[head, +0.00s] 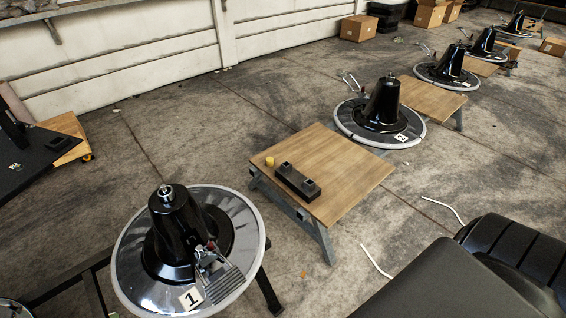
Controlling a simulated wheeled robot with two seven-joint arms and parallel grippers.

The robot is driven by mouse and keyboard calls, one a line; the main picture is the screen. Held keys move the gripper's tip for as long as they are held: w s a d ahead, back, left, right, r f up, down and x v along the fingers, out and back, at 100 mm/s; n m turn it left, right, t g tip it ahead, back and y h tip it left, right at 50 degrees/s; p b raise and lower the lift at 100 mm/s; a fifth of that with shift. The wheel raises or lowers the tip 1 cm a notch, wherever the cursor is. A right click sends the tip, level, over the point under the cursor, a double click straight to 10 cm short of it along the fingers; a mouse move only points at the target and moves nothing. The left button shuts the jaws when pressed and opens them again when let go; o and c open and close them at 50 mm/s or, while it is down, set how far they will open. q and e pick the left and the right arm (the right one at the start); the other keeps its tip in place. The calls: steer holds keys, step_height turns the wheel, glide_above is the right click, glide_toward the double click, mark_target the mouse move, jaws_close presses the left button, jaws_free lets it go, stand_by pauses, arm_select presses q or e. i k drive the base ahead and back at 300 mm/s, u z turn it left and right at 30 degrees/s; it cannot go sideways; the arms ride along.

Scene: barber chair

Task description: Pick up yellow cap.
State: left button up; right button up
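A small yellow cap (269,161) stands on the near wooden table (340,180), close to its left edge. It is just beyond a black block-shaped part (297,181) that lies on the same table, and a narrow gap seems to part them. The cap is small in the picture, so its details are hard to tell. Neither of my grippers is in the head view.
A round chair base marked 1 (245,222) stands left of the near table, and one marked 2 (350,117) stands beyond it. Black padded seats (430,290) fill the lower right. Open concrete floor (160,130) lies behind the table.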

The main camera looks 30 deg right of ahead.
mark_target(270, 161)
steer(key=z, duration=2.8)
steer(key=i, duration=3.65)
steer(key=u, duration=4.8)
